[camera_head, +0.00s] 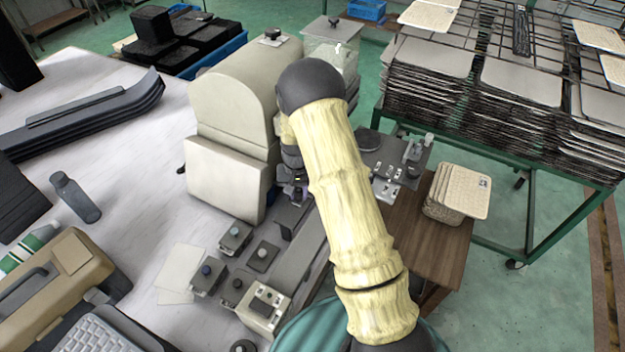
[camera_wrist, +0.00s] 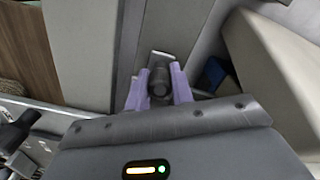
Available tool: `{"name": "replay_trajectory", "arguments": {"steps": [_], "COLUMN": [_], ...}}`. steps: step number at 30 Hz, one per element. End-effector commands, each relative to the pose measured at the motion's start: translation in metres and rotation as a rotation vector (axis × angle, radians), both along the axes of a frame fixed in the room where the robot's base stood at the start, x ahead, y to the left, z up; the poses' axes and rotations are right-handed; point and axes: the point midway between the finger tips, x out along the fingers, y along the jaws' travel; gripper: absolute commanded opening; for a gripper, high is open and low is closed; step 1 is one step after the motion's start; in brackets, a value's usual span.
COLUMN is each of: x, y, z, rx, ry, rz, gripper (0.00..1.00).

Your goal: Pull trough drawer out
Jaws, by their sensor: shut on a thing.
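My gripper (camera_wrist: 158,92) has purple fingertips closed on both sides of a dark round knob (camera_wrist: 159,78). The knob stands in front of a small metal plate (camera_wrist: 160,58) on a grey strip, which I take to be the trough drawer. In the head view my gripper (camera_head: 293,188) is beside the right side of the cream machine (camera_head: 229,100), low down and partly hidden by my arm. A grey trough-like piece (camera_head: 299,258) lies just below it on the table. How far the drawer stands out cannot be told.
Small boxes with knobs (camera_head: 235,237) stand on the table left of the trough. A wooden surface (camera_head: 430,235) with stacked beige plates (camera_head: 457,193) lies to the right. A green rack (camera_head: 530,215) with stacked trays is beyond.

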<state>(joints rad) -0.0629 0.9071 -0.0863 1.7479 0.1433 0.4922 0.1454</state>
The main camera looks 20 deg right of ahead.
Motion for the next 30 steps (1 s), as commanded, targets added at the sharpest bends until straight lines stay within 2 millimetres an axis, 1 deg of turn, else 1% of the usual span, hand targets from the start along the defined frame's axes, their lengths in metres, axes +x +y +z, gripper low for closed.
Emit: {"name": "replay_trajectory", "arguments": {"steps": [30], "x": [-0.029], "y": [0.03], "z": [0.0], "rx": [0.001], "ry": [0.001], "rz": [0.002], "gripper": [0.09]}}
